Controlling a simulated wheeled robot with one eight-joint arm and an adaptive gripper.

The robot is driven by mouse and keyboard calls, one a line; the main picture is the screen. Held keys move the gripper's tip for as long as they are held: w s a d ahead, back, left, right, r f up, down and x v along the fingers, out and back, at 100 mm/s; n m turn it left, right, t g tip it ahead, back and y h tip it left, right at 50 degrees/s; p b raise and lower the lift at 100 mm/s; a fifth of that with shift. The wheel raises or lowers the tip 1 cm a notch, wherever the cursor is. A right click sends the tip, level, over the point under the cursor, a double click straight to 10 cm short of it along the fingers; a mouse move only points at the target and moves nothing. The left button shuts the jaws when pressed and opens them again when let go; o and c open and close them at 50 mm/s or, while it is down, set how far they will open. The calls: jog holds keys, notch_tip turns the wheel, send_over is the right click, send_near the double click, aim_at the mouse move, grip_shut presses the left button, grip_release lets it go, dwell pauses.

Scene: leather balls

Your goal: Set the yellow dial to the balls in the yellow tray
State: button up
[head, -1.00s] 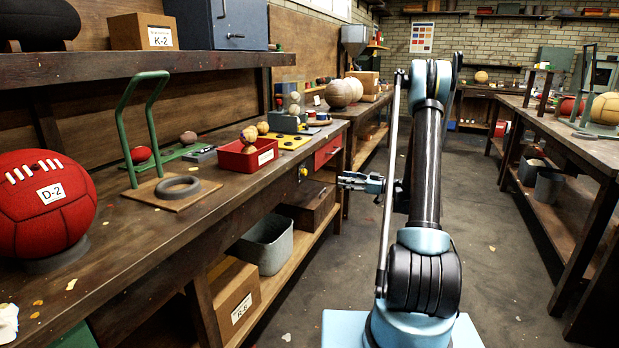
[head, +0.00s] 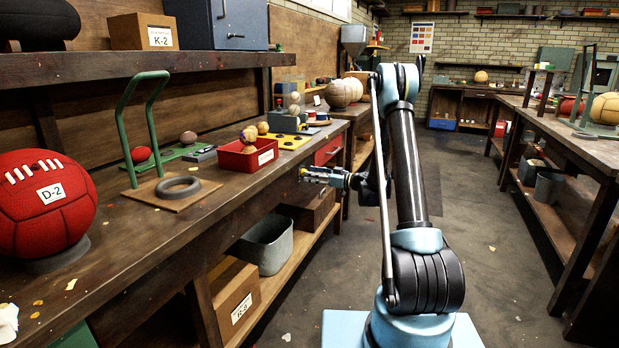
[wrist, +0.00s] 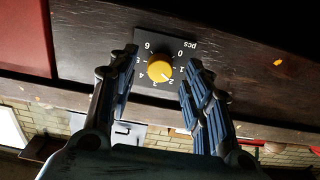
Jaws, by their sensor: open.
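The yellow dial (wrist: 160,69) is a round knob on a black plate (wrist: 147,45) marked 0 to 6 and "pcs"; its mark seems to point near 2. My gripper (wrist: 161,60) is open, with one finger on each side of the dial in the wrist view and no clear contact. In the head view my gripper (head: 308,174) is at the bench's front edge and largely covers the dial. The yellow tray (head: 292,143) lies on the bench above, partly behind a red tray. Small balls (head: 263,128) show at it, too small and overlapped to count surely.
The red tray (head: 232,158) with small balls stands on the wooden bench (head: 130,240) left of my gripper. A red drawer front (head: 328,151) is right of the dial. A grey bin (head: 266,243) and boxes fill the shelf below.

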jog(key=shift+x, duration=0.85)
jog(key=c, duration=1.1)
jog(key=shift+o, duration=0.2)
jog(key=shift+d+m, duration=0.1)
jog(key=shift+m, duration=1.2)
jog(key=shift+w, duration=0.1)
jog(key=o, duration=1.1)
jog(key=shift+c, duration=0.2)
jog(key=v, duration=1.2)
